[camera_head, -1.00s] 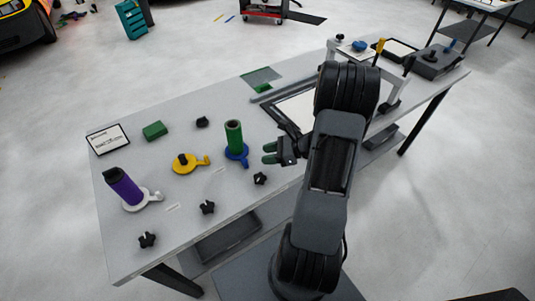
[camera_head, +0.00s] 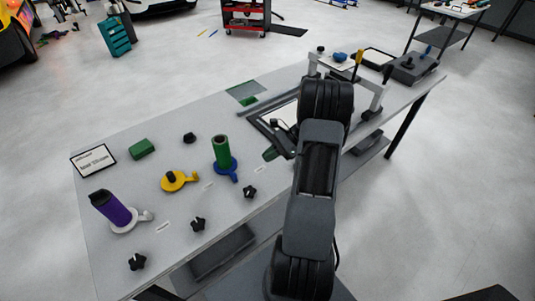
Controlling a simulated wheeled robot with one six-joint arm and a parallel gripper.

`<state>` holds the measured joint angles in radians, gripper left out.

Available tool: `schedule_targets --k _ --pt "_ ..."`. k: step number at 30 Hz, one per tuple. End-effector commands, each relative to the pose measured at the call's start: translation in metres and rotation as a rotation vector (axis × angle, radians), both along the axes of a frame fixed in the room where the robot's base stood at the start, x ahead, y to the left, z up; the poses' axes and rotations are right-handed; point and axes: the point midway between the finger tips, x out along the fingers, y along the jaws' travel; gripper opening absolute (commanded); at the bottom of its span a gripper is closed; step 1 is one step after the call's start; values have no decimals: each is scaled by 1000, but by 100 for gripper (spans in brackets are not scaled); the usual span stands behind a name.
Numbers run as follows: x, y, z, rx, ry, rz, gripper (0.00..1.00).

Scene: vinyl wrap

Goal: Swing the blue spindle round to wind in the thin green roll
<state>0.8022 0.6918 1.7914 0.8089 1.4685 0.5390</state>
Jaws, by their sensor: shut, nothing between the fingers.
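The green roll (camera_head: 221,148) stands upright on the blue spindle (camera_head: 227,171), whose blue base and handle show at its foot. The handle points toward the front.
A yellow spindle (camera_head: 178,181) is left of the blue one, and a purple roll (camera_head: 112,210) stands on a white spindle (camera_head: 131,222). Black knobs (camera_head: 250,192) (camera_head: 198,224) lie along the front. A green block (camera_head: 142,149) and a card (camera_head: 93,159) are at the back left.

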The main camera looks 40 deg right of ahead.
Motion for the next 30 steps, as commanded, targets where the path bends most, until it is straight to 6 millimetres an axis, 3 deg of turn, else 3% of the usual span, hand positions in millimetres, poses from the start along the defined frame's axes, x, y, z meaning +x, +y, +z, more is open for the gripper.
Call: schedule_targets --k 11,15,21,30 --pt "13 61 -34 1 1 2 0" --pt "17 78 -32 0 0 1 0" --pt "20 93 -33 0 -1 0 0" --pt "21 97 -34 0 -2 -1 0"
